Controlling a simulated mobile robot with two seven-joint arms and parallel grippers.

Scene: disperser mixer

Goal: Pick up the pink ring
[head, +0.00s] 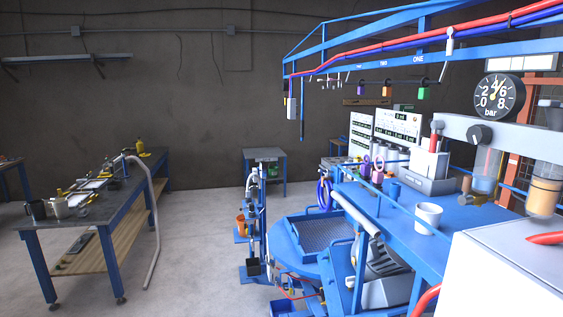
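A small pink item (378,174) stands at the far edge of the blue workbench, in a group with a purple item (366,167). It is too small for me to tell whether it is the pink ring. No other clear pink ring shows. Neither of my grippers is in the head view.
The blue workbench (462,238) bears a white mug (428,218) and a grey device (430,168). A pressure gauge (499,97) and a blue overhead frame (400,50) are above it. A dark table (95,205) with tools stands left. Open floor (195,245) lies between.

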